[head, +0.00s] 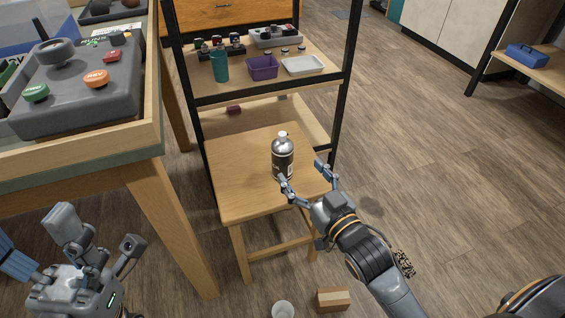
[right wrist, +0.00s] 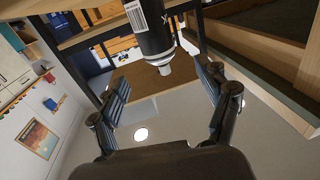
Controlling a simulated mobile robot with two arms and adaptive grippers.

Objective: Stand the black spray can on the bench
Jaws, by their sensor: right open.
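The black spray can (head: 282,157), with a silver shoulder and pale cap, stands upright on a wooden stool (head: 236,196). My right gripper (head: 302,172) is open, its fingers spread at the can's near side, one close to its lower part. Contact cannot be told. In the right wrist view the can (right wrist: 154,32) appears inverted, beyond and between the open fingers (right wrist: 163,82), with a barcode label. The wooden bench (head: 150,100) is at the left. My left gripper (head: 98,232) is at the lower left, its fingers apart and empty.
A grey console with coloured buttons (head: 70,95) takes up much of the visible bench top. Behind the stool, a black-framed shelf holds a teal cup (head: 219,66), purple basket (head: 262,68) and white tray (head: 303,64). A wooden block (head: 333,300) and white cup (head: 282,310) are on the floor.

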